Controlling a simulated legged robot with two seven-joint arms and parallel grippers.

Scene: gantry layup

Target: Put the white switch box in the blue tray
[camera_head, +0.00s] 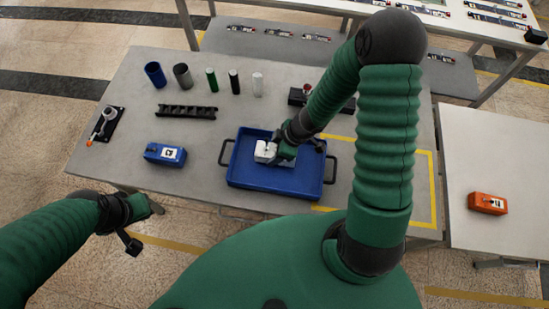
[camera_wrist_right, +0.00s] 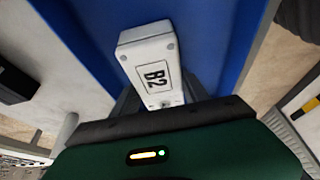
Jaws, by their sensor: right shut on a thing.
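The white switch box (camera_head: 264,151) is at the blue tray (camera_head: 274,190), within its outline in the head view. In the right wrist view the white switch box (camera_wrist_right: 151,66) shows a "B2" label, with the blue tray (camera_wrist_right: 215,35) behind it. My right gripper (camera_head: 279,153) is shut on the white box. I cannot tell whether the box touches the tray floor. My left gripper (camera_head: 155,206) is off the table's front edge, away from the tray; its fingers are too unclear to tell open from shut.
A blue switch box (camera_head: 165,154) sits left of the tray. A black rack (camera_head: 187,111) and several cylinders, including a blue cup (camera_head: 155,75), stand behind. A lever device (camera_head: 104,125) is at the left edge. An orange box (camera_head: 487,203) lies on the right table.

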